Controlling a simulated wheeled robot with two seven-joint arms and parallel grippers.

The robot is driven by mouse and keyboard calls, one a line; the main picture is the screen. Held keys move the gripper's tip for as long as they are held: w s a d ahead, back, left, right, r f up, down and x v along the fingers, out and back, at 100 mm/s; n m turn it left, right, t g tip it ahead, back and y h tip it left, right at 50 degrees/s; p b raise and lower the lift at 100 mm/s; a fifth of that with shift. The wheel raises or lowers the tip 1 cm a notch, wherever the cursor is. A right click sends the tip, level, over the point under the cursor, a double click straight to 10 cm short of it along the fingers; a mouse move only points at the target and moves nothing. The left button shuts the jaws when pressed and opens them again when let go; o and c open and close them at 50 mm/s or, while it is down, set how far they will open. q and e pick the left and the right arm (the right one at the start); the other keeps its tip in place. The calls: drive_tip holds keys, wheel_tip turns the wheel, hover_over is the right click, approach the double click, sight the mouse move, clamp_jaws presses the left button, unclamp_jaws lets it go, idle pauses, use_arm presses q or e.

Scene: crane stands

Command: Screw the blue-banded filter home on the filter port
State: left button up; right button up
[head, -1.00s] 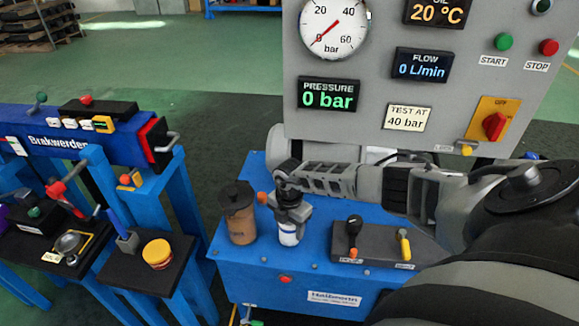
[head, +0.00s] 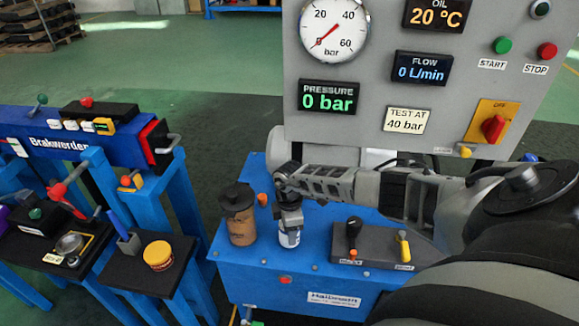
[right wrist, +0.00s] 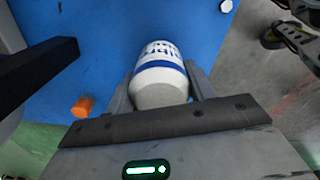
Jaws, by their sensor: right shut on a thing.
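The blue-banded filter (head: 289,238) is a white canister with a blue band, upright over the blue bench top in the head view. The right wrist view shows it (right wrist: 160,68) between the fingers of my right gripper (right wrist: 162,88), which is shut on it. In the head view my right gripper (head: 289,212) covers the upper part of the filter. The filter port is hidden, so I cannot tell how the filter sits against it. My left gripper is not in view.
A brown canister with a dark lid (head: 239,215) stands close left of the filter. A lever block (head: 375,245) sits to the right. The gauge panel (head: 420,70) rises behind. A side stand (head: 140,262) holds a yellow tin (head: 158,256).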

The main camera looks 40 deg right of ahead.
drive_tip(key=m, duration=0.5)
drive_tip(key=o, duration=1.3)
drive_tip(key=shift+c, duration=0.4)
drive_tip(key=shift+c, duration=0.6)
